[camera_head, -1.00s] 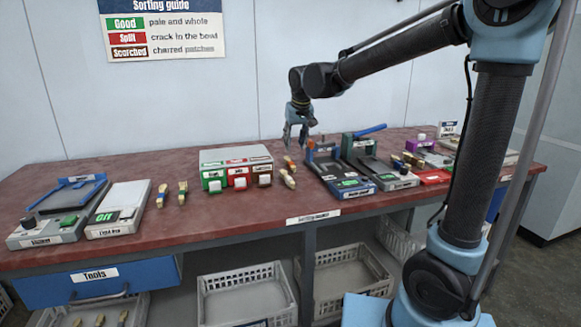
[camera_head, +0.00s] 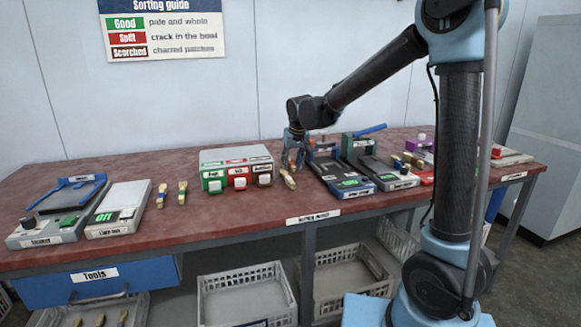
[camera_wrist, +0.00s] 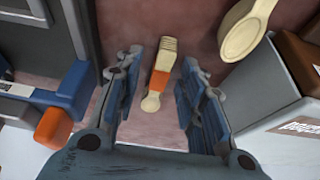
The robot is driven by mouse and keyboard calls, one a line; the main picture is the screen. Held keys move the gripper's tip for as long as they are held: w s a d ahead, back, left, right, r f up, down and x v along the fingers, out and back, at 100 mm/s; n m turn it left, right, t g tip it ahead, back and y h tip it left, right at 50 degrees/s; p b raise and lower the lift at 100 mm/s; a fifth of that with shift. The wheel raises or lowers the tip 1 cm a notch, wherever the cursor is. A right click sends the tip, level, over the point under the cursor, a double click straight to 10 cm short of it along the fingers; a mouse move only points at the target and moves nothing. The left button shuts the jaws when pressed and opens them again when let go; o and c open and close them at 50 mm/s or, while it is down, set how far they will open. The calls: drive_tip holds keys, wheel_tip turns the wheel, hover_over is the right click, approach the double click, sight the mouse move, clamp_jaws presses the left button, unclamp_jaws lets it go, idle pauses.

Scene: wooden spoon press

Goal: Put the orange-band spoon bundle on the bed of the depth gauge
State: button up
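The orange-band spoon bundle (camera_wrist: 159,80) lies on the bench between my gripper's fingers in the wrist view, apart from both. My gripper (camera_wrist: 160,62) is open around it and points down. In the head view my gripper (camera_head: 293,160) is low over the bench, between the sorting box and the blue-fronted device, and hides the bundle. That device (camera_head: 348,182), with a green display, seems to be the depth gauge; its label is too small to read. Its blue and orange parts appear to be at the wrist view's left edge (camera_wrist: 65,105).
A pale spoon (camera_wrist: 245,30) lies close by; in the head view it is in front of my gripper (camera_head: 288,180). The sorting box (camera_head: 237,168) stands left, a lever press (camera_head: 388,172) right. Two more bundles (camera_head: 182,192) lie near the light box (camera_head: 118,210).

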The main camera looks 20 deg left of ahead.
drive_tip(key=shift+c, duration=0.5)
clamp_jaws()
